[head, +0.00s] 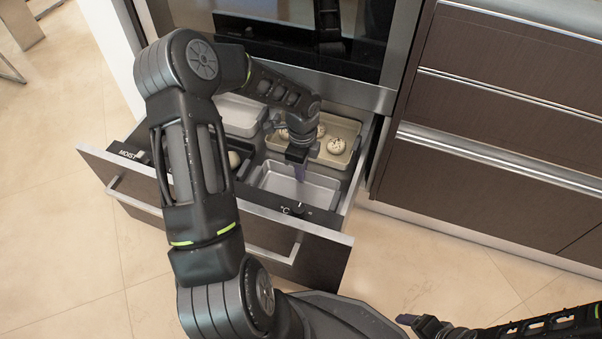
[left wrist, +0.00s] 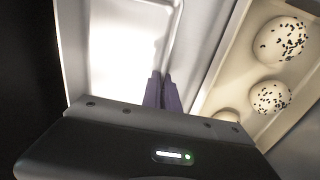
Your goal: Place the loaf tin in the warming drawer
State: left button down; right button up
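The loaf tin (head: 275,180), pale metal and rectangular, sits in the front right part of the open warming drawer (head: 325,255). My left gripper (head: 300,172) reaches down to the tin's back rim. In the left wrist view the left gripper (left wrist: 162,90) has its purple fingers close together at the wall of the loaf tin (left wrist: 115,50), one on each side, and looks shut on it. The lower fingertips are partly hidden. My right gripper (head: 408,320) is at the bottom right, away from the drawer, and its opening cannot be made out.
A beige tray (head: 347,131) with speckled round buns (head: 337,146) lies behind the tin. A whitish tin (head: 240,113) is at the drawer's back left. The oven front (head: 290,45) rises behind, and closed brown drawers (head: 490,115) stand to the right. The floor in front is clear.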

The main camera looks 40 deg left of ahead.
pick_arm(q)
jog(key=shift+r, duration=0.1)
jog(key=c, duration=1.6)
grip_release()
jog(key=shift+f, duration=0.2)
jog(key=shift+c, duration=0.2)
notch_tip(320, 180, up, 12)
jog(key=p, duration=0.5)
jog(key=shift+w+r+p, duration=0.2)
jog(key=shift+w+p, duration=0.05)
jog(key=shift+p, duration=0.05)
jog(key=shift+a, duration=0.1)
